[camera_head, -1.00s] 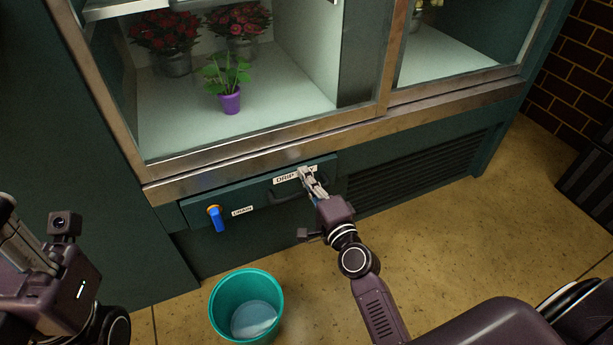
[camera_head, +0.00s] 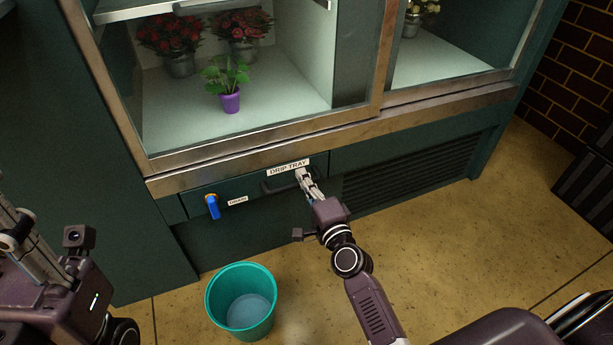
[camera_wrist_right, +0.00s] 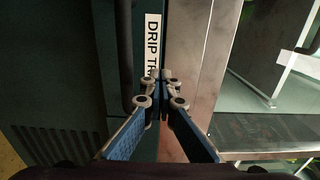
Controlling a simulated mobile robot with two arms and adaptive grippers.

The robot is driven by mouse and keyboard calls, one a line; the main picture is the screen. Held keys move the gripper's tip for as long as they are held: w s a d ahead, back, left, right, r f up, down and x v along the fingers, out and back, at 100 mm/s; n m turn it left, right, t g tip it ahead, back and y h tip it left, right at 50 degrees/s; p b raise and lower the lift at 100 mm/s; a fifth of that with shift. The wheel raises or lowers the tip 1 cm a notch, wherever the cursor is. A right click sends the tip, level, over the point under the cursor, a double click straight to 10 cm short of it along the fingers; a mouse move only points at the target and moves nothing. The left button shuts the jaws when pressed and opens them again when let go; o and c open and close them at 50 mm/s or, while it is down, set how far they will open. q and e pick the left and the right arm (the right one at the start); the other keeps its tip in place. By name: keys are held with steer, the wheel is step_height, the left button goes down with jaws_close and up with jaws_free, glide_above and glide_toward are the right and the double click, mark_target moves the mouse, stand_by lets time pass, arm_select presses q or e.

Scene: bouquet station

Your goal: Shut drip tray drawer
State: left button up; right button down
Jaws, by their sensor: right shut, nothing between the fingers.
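The drip tray drawer (camera_head: 228,189) is a dark green front under the steel sill of the flower cabinet, with a white "DRIP TRAY" label (camera_head: 288,167) and a dark bar handle (camera_head: 277,184). It looks almost level with the cabinet; any small gap is hard to tell. My right gripper (camera_head: 303,174) is shut and empty, its tips at the drawer front just right of the label. The right wrist view shows the closed tips (camera_wrist_right: 162,80) over the end of the label (camera_wrist_right: 152,45). My left gripper (camera_head: 20,228) shows partly at the left edge, fingertips hidden.
A blue drain valve (camera_head: 212,207) hangs at the drawer's left, above a teal bucket (camera_head: 241,300) on the floor. A vent grille (camera_head: 420,170) is to the right. A purple flowerpot (camera_head: 230,102) stands inside the cabinet.

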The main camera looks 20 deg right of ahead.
steer(key=s+p, duration=0.1)
steer(key=s, duration=0.9)
steer(key=shift+d, duration=0.15)
